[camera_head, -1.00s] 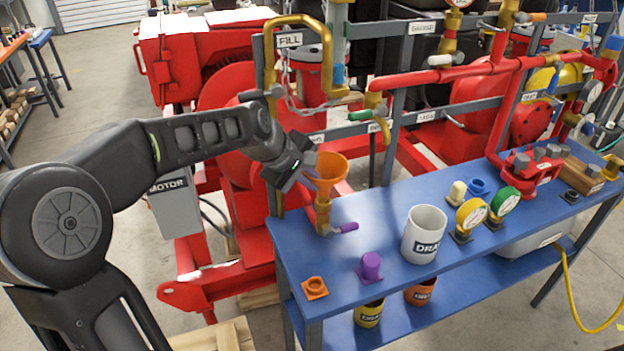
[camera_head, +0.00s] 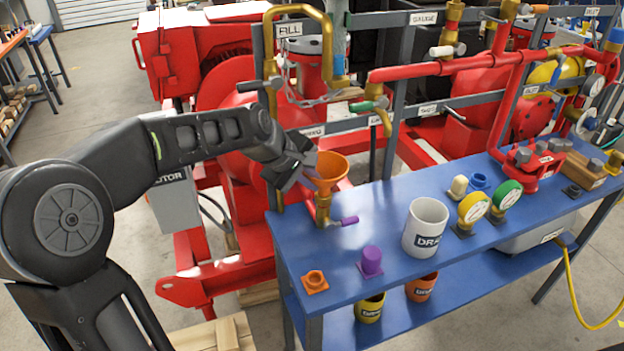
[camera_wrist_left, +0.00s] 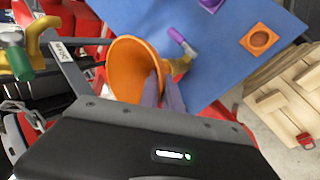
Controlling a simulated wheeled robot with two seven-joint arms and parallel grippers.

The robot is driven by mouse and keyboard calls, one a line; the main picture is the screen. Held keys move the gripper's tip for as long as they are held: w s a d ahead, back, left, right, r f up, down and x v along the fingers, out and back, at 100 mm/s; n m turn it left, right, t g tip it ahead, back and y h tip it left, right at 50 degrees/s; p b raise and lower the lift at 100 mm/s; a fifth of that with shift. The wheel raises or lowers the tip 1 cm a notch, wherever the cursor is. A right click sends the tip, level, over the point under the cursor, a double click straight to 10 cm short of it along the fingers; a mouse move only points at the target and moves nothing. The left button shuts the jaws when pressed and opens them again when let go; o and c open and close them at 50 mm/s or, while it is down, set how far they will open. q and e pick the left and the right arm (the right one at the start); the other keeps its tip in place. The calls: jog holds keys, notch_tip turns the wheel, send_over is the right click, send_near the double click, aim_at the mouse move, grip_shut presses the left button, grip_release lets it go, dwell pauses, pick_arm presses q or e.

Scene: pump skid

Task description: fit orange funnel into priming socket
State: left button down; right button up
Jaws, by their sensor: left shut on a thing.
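The orange funnel (camera_head: 331,166) is upright above the brass priming socket (camera_head: 322,208) at the blue bench's left end. Its lower end meets the top of the socket, but I cannot tell how deep it sits. The socket has a purple-handled valve (camera_head: 349,221) at its side. My left gripper (camera_head: 311,176) is shut on the funnel's left side. In the left wrist view the funnel's wide mouth (camera_wrist_left: 123,68) shows, with the gripper fingers (camera_wrist_left: 163,92) at its wall; the socket is mostly hidden there. My right gripper is in neither view.
The blue bench (camera_head: 330,255) holds a white drain mug (camera_head: 425,228), a purple cap (camera_head: 371,262), an orange fitting (camera_head: 315,282) and two gauges (camera_head: 472,210). A brass fill pipe (camera_head: 328,45) and red pipework stand behind. The bench front is mostly clear.

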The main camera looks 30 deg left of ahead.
pick_arm(q)
jog(key=shift+f, duration=0.1)
jog(key=c, duration=1.5)
grip_release()
jog(key=shift+b+v, duration=0.45)
jog(key=shift+v, duration=3.45)
